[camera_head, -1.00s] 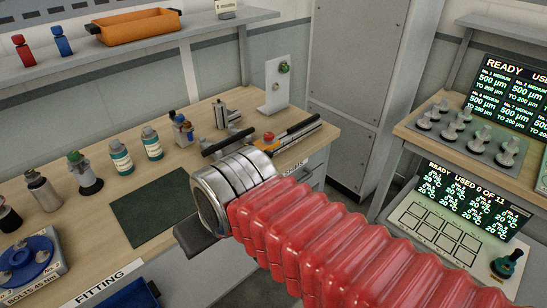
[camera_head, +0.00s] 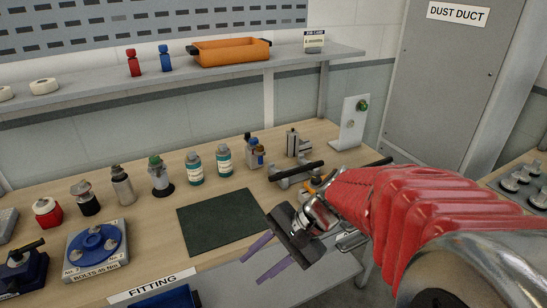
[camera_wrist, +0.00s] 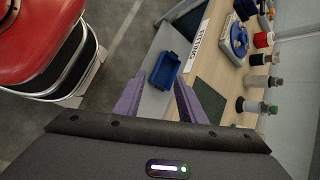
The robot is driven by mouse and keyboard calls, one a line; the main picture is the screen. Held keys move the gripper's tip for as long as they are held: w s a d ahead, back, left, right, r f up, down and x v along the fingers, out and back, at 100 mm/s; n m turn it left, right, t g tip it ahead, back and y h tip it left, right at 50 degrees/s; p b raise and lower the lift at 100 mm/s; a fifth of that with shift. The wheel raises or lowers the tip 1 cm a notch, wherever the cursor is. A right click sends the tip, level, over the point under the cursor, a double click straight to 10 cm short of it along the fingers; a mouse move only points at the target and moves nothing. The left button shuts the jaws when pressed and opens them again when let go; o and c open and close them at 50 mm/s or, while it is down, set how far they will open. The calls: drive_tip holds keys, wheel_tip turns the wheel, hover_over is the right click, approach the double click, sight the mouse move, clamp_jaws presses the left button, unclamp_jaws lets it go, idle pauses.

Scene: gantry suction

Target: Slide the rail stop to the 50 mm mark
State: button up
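My gripper (camera_head: 250,270) is open and empty, with its two purple fingers spread beyond the front edge of the fitting bench. In the wrist view my gripper (camera_wrist: 159,78) points past a blue bin, with nothing between the fingers. At the right end of the bench a metal fixture with a black bar (camera_head: 295,171) and a small orange part (camera_head: 317,183) show behind my gripper. My red-sleeved arm hides much of that area. I cannot pick out the rail stop or the 50 mm mark.
A dark green mat (camera_head: 218,222) lies mid-bench. Several bottles, including a teal one (camera_head: 195,168), stand behind it. A blue flange (camera_head: 95,243) is at left. In the wrist view, a blue bin (camera_wrist: 165,70) is at the bench front and a red-topped stool (camera_wrist: 40,40) is at left.

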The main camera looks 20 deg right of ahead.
drive_tip(key=w+d+f+m+t+y, duration=0.1)
drive_tip(key=w+d+m+t, duration=0.3)
drive_tip(key=d+m, duration=0.35)
drive_tip(key=w+d+f+m+t+y, duration=0.1)
drive_tip(key=w+d+f+m+t, duration=0.1)
drive_tip(key=w+d+m+t, duration=0.45)
drive_tip(key=s+d+f+m+t+h, duration=0.2)
drive_tip(key=d+m, duration=0.4)
drive_tip(key=d, duration=0.5)
drive_tip(key=s+d+f+m+t+h, duration=0.2)
drive_tip(key=d+m+h, duration=0.4)
drive_tip(key=d, duration=0.6)
wheel_tip(320, 180, down, 2)
drive_tip(key=shift+s+d+f+m+h, duration=0.2)
drive_tip(key=shift+s+d+m+h, duration=0.15)
drive_tip(key=shift+s, duration=0.35)
drive_tip(key=shift+a+t, duration=0.1)
drive_tip(key=shift+t, duration=0.15)
drive_tip(key=w, duration=1.4)
drive_tip(key=shift+a, duration=0.2)
drive_tip(key=shift+s, duration=0.1)
drive_tip(key=shift+c, duration=0.3)
clamp_jaws()
